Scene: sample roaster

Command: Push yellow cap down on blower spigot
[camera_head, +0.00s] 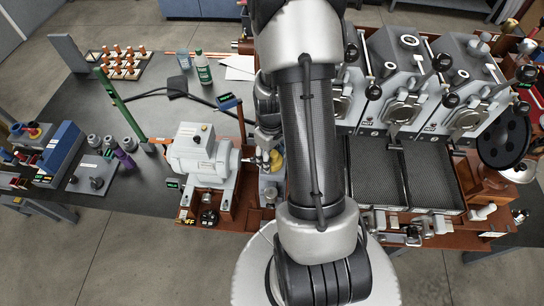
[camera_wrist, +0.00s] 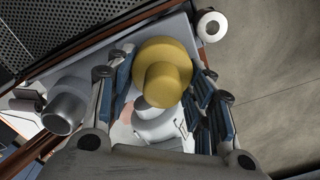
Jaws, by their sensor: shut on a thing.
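The yellow cap (camera_wrist: 163,68) has a wide round flange and a narrower knob. In the wrist view it sits between the blue-padded fingers of my gripper (camera_wrist: 165,92), which is shut on it. In the head view a small part of the cap (camera_head: 277,161) shows beside my arm. A pale grey round part (camera_wrist: 155,126) shows close by the cap in the wrist view. I cannot tell whether it is the blower spigot or whether the cap touches it. The grey blower-like motor housing (camera_head: 198,153) stands just left of the cap in the head view.
A grey open cylinder (camera_wrist: 65,105) is left of my fingers in the wrist view. A white roller-like part (camera_wrist: 211,26) is at upper right. In the head view, perforated trays (camera_head: 375,172) and roaster units (camera_head: 400,85) stand right of my arm. The dark table (camera_head: 150,115) has free room at left.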

